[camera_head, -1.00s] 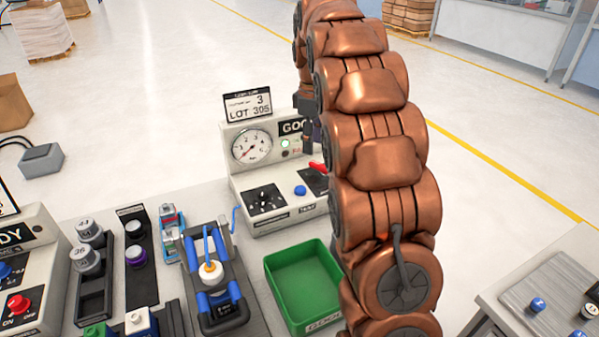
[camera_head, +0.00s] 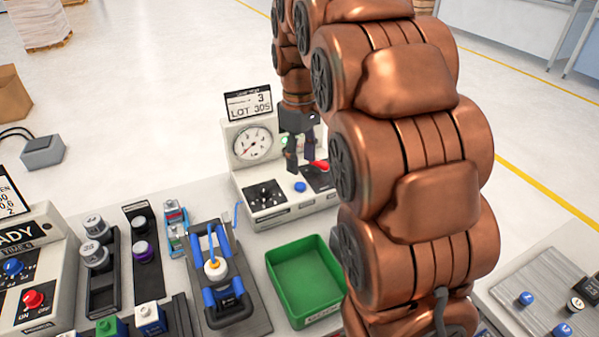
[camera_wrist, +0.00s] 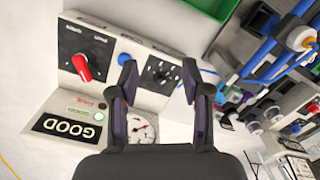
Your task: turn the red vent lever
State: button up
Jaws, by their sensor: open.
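The red vent lever (camera_head: 320,165) sits on the dark plate at the right of the test station (camera_head: 290,208), partly behind my gripper in the head view. In the wrist view the red lever (camera_wrist: 81,67) shows whole, left of my fingers and apart from them. My gripper (camera_head: 301,168) hangs over the station's front panel, in front of its upright face. Its two fingers are spread and empty in the wrist view (camera_wrist: 160,75). The blue button (camera_head: 300,187) lies just below the fingers in the head view.
A pressure gauge (camera_head: 253,145) and a black knob plate (camera_head: 265,195) are on the same station. A green bin (camera_head: 303,278) stands in front. A clamp fixture (camera_head: 228,285) with blue handles and other stations fill the left of the bench.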

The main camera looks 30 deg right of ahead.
jog(key=s+a+m+p, duration=0.1)
jog(key=s+a+p, duration=0.1)
jog(key=s+a, duration=0.2)
jog(key=shift+s+r, duration=0.4)
jog(key=shift+s, duration=0.9)
jog(key=shift+a, duration=0.1)
